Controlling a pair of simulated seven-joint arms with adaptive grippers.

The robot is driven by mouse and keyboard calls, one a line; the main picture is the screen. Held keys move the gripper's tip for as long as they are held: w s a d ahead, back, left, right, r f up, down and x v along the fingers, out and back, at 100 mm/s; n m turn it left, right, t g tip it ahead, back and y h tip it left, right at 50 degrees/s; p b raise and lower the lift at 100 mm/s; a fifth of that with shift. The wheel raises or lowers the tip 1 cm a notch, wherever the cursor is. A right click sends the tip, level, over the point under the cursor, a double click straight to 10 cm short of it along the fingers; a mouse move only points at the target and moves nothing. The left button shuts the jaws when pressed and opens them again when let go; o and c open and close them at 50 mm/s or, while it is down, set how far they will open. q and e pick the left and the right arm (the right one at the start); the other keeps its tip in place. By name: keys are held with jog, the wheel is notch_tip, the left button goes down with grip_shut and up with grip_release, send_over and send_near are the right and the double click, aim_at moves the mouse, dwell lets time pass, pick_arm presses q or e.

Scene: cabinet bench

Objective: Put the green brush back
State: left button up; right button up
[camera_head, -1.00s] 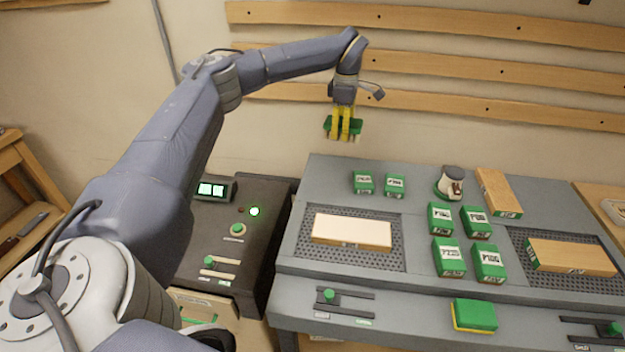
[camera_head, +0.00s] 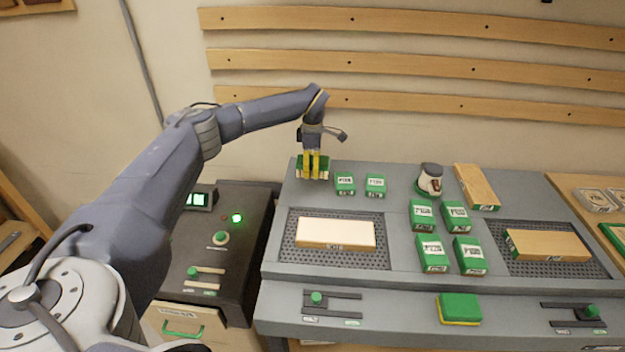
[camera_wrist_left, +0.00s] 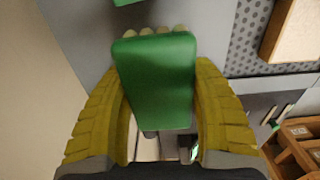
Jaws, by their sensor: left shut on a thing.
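The green brush (camera_head: 325,163) is in my left gripper (camera_head: 314,172), near the back left corner of the grey bench, left of two small green blocks. In the left wrist view the green brush (camera_wrist_left: 157,80) lies between the two yellow fingers of my left gripper (camera_wrist_left: 160,100), which are shut on its sides. Pale bristle tufts show along its far edge there. Whether the brush touches the bench top cannot be told. My right gripper is in neither view.
Labelled green blocks (camera_head: 431,253) stand mid-bench, beside a white and dark sander-like tool (camera_head: 430,180). Wooden boards lie on the left perforated mat (camera_head: 300,262) and the right one (camera_head: 515,268). A green and yellow sponge-like block (camera_head: 459,308) lies at the front. A dark control box (camera_head: 235,285) stands left.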

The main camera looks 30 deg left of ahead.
aim_at(313, 185)
pick_arm(q)
jog(key=shift+f, duration=2.7)
jog(key=shift+f, duration=0.1)
jog(key=o, duration=1.3)
jog(key=shift+o, duration=0.2)
notch_tip(313, 185, up, 12)
jog(key=shift+r, duration=0.15)
